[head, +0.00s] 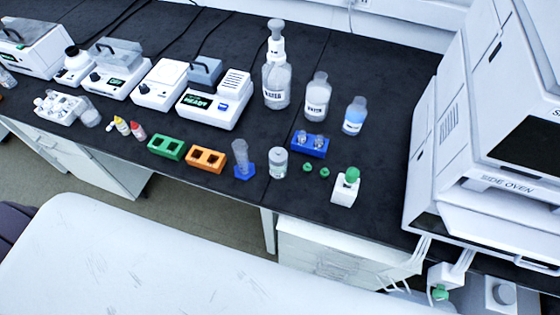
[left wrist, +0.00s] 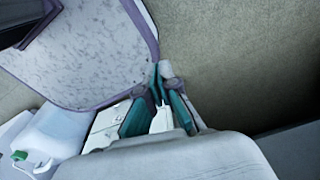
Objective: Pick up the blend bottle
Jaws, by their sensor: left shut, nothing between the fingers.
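A short, wide labelled jar (head: 279,162) stands nearer the front edge. My left gripper (left wrist: 158,82) shows only in the left wrist view, shut and empty, away from the bottles. My right gripper is in neither view.
Green (head: 166,147) and orange (head: 206,159) racks lie left. A large white oven (head: 490,130) bounds the right.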

